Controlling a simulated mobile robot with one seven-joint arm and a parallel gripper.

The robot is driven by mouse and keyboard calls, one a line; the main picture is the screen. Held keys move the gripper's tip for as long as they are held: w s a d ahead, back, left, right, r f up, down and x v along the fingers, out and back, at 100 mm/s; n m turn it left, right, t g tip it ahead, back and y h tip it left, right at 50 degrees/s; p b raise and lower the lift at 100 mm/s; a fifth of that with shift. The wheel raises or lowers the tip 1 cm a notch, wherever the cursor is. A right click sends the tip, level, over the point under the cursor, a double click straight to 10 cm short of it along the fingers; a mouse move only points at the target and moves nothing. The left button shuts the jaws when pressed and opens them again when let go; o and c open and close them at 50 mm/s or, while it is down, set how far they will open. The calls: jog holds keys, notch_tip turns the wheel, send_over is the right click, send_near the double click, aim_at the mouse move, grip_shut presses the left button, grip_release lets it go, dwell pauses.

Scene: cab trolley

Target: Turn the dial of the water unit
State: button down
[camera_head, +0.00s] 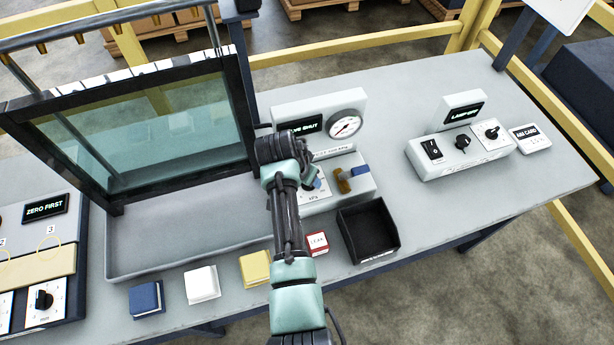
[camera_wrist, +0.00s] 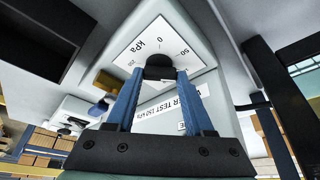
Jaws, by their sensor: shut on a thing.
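The water unit (camera_head: 357,103) is a pale box in the middle of the table, with a round gauge (camera_head: 345,126) and a display partly hidden by my arm, reading "...VE SHUT". On its lower part is a white kPa scale plate, whose black dial (camera_wrist: 159,61) shows in the wrist view. My gripper (camera_wrist: 160,76) is shut on this dial, one blue finger on each side. In the head view my arm covers most of the dial and gripper. A brass valve with a blue handle (camera_head: 360,171) sits just right of the plate.
A black open bin (camera_head: 397,243) and a red-edged block (camera_head: 317,243) stand in front of the unit. A glass-fronted frame and grey tray (camera_head: 190,258) are left. A lamp unit (camera_head: 462,150) with switch and knobs stands right, with clear table between.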

jog(key=shift+w+m+g+h+b, duration=0.15)
jog(key=shift+m+g+h+b, duration=0.25)
jog(key=shift+m, duration=0.8)
jog(key=shift+r+m, duration=0.1)
jog(key=shift+m, duration=0.2)
jog(key=shift+c, duration=1.4)
grip_release()
jog(key=v, duration=1.3)
